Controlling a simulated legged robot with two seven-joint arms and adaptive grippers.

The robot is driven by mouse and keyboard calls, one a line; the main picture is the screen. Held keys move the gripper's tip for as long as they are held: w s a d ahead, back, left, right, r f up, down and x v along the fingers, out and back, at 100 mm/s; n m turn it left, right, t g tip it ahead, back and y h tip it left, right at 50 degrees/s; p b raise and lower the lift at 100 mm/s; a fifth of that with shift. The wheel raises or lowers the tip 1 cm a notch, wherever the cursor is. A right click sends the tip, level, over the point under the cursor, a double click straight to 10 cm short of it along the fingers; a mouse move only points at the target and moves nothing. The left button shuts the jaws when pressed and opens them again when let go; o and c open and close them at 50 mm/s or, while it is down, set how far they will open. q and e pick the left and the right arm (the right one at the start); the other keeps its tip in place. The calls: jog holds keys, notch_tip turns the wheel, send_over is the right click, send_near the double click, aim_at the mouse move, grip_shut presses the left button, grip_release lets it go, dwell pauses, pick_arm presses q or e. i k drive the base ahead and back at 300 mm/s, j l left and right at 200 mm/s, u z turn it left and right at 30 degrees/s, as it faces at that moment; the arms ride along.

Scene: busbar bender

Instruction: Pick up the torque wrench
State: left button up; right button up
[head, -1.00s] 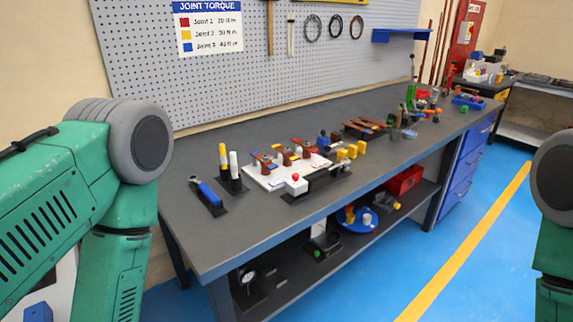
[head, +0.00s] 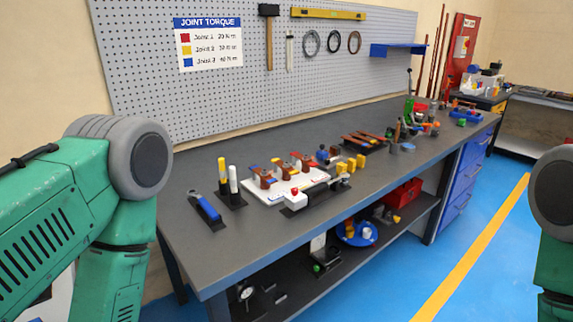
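A blue-handled tool with a grey head, which looks like the torque wrench (head: 205,207), lies on a small black stand at the near left end of the dark grey workbench (head: 245,240). A black holder (head: 233,200) with upright yellow and white markers stands just right of it. Neither of my grippers shows. Only green and grey parts of my arms are in view at the left and right edges, well apart from the tool.
A white fixture board (head: 252,188) with brown and red pieces sits right of the markers. The lower shelf holds a red box (head: 403,193) and a blue round item (head: 356,233). The bench's near left corner is bare. A pegboard (head: 135,90) stands behind.

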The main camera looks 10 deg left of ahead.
aim_at(295, 203)
jog(key=i+l+u, duration=0.55)
jog(key=i+l, duration=0.25)
jog(key=l, duration=0.15)
